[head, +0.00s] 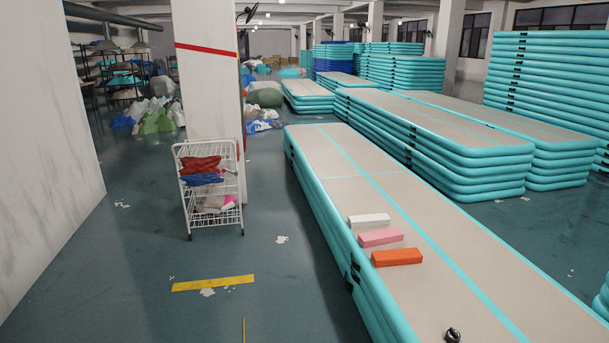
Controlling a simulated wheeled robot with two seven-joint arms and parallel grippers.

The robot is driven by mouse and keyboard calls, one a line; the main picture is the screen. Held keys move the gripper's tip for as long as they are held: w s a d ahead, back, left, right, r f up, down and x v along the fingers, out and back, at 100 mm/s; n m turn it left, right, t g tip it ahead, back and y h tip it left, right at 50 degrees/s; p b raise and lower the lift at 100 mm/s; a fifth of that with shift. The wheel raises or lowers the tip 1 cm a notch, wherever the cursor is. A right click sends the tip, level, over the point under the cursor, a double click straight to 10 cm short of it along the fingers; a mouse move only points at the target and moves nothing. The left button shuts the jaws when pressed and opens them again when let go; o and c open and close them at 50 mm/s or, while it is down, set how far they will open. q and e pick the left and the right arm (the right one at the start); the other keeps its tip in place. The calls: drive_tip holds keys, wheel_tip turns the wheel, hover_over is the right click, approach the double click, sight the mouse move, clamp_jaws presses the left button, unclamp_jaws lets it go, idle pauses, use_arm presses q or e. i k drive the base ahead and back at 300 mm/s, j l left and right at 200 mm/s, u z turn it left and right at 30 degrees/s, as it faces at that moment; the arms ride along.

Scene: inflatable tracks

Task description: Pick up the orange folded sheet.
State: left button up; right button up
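The orange folded sheet (397,257) looks like a flat oblong block. It lies on the beige top of the near inflatable track (450,300), just left of the track's long teal stripe. A pink folded piece (380,237) lies just behind it, and a white one (369,220) lies behind the pink one. All three are in a row, close together. Neither of my grippers can be made out in the head view.
A small dark object (452,335) is at the bottom edge; I cannot tell what it is. A white wire rack (211,190) with red and blue items stands by a pillar (207,85). More stacked tracks (430,150) fill the right. Floor left of the near track is mostly clear.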

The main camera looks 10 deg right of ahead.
sight(384, 258)
drive_tip(key=i+z, duration=0.15)
drive_tip(key=i, duration=0.4)
drive_tip(key=i+j+z, duration=0.1)
drive_tip(key=i, duration=0.45)
drive_tip(key=i+j+z, duration=0.15)
drive_tip(key=i, duration=0.4)
drive_tip(key=i+j+z, duration=0.2)
drive_tip(key=i+z, duration=0.15)
drive_tip(key=z, duration=0.15)
drive_tip(key=i+j+z, duration=0.3)
drive_tip(key=z, duration=0.15)
drive_tip(key=i+j+z, duration=0.25)
drive_tip(key=j+z, duration=0.25)
drive_tip(key=i+j+z, duration=0.2)
drive_tip(key=j+z, duration=0.5)
drive_tip(key=j, duration=0.15)
drive_tip(key=i+j+z, duration=0.2)
drive_tip(key=j, duration=0.2)
drive_tip(key=k, duration=0.1)
